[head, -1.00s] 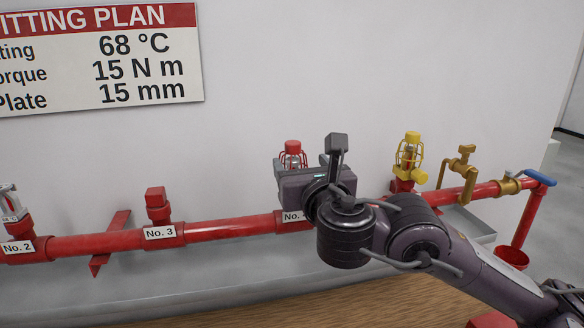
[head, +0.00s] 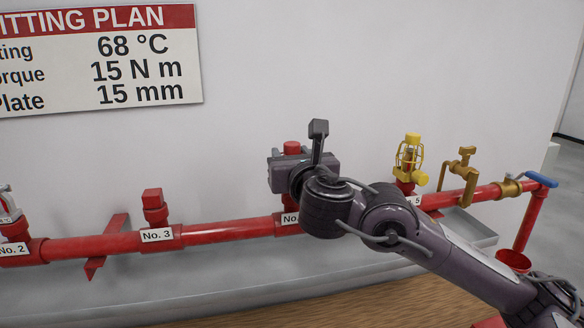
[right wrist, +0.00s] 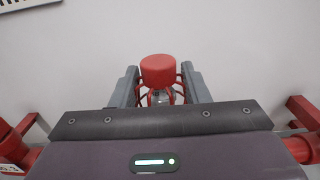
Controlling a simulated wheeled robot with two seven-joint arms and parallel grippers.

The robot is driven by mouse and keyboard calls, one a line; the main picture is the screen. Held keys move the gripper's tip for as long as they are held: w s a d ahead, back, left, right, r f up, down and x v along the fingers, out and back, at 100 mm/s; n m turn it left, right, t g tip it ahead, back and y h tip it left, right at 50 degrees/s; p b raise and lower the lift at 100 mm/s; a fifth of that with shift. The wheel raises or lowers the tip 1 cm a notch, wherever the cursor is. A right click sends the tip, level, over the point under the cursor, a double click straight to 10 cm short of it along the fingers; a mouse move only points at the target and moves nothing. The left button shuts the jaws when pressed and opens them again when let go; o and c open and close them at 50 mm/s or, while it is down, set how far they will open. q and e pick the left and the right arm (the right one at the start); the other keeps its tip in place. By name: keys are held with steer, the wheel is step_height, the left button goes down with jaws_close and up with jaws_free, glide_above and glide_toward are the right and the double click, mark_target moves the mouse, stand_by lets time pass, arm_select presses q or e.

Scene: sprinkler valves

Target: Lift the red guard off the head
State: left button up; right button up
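The red guard with its round cap (head: 291,147) is on the head at the fourth outlet of the red pipe. My right gripper (right wrist: 160,88) is in front of it and hides most of its cage in the head view. In the right wrist view the red cap (right wrist: 158,71) and the cage wires (right wrist: 180,90) show between the two grey fingers, with a glimpse of the sprinkler head (right wrist: 160,97) inside. The fingers are apart, one on each side of the guard. I cannot make out contact. My left gripper is not in view.
The red pipe (head: 228,229) runs along the wall, with a red capped outlet (head: 154,205) at No. 3. A yellow guard (head: 410,160) stands at No. 5, right of my gripper, then brass fittings (head: 462,172) and a blue-handled valve (head: 540,179).

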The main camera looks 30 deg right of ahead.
steer(key=c, duration=0.4)
steer(key=shift+r, duration=0.1)
steer(key=shift+c, duration=0.2)
